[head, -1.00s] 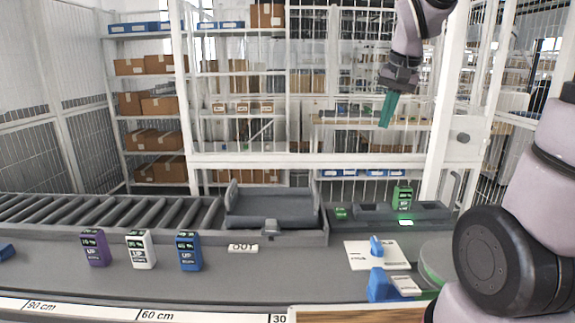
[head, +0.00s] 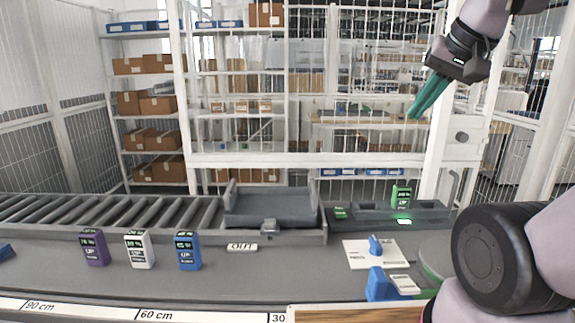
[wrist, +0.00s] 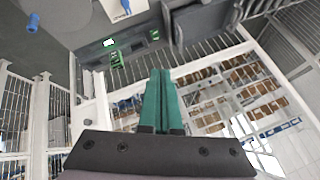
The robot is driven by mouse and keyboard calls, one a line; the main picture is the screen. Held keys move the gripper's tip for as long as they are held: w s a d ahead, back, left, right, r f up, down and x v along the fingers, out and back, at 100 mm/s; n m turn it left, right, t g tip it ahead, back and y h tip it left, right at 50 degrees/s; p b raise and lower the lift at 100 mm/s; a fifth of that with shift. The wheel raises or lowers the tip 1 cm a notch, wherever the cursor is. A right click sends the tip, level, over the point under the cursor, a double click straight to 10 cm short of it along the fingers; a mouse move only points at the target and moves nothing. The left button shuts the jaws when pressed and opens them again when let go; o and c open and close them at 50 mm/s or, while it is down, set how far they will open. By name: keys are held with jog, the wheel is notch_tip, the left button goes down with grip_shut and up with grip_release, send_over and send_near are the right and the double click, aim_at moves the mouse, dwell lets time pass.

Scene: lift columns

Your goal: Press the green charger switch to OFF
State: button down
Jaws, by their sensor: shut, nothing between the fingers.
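The dark grey charger (head: 370,213) stands at the right end of the bench, beyond the white card. A small green part that looks like the switch (head: 340,213) sits at its left end; its position cannot be read. It also shows in the wrist view (wrist: 155,35). A green battery pack (head: 401,196) stands upright in the charger's right part, with a bright green light (head: 404,222) in front of it. The pack also shows in the wrist view (wrist: 116,60). My gripper (head: 413,114), with teal fingers, is shut and empty, high above the charger and touching nothing.
A grey tray (head: 270,212) sits at the conveyor's end, left of the charger. Purple (head: 93,248), white (head: 139,250) and blue (head: 187,251) packs stand at the left. A blue-handled item (head: 375,246) is on the white card. A white post (head: 440,110) rises behind.

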jog(key=w+a+f+n+t+h, duration=0.1)
jog(key=w+a+f, duration=0.1)
jog(key=w+f, duration=0.8)
jog(key=w+a+f+n, duration=0.1)
jog(key=w+f, duration=0.5)
jog(key=w, duration=0.7)
jog(key=w+a+f+n+h, duration=0.1)
jog(key=w+f, duration=0.4)
jog(key=f, duration=0.7)
jog(key=shift+a+n+t, duration=0.4)
jog(key=shift+a+n, duration=0.15)
jog(key=shift+n, duration=0.05)
send_over(341, 209)
notch_tip(341, 209, down, 8)
jog(key=shift+w+r, duration=0.1)
jog(key=shift+r, duration=0.1)
notch_tip(341, 209, down, 2)
jog(key=shift+f, duration=0.7)
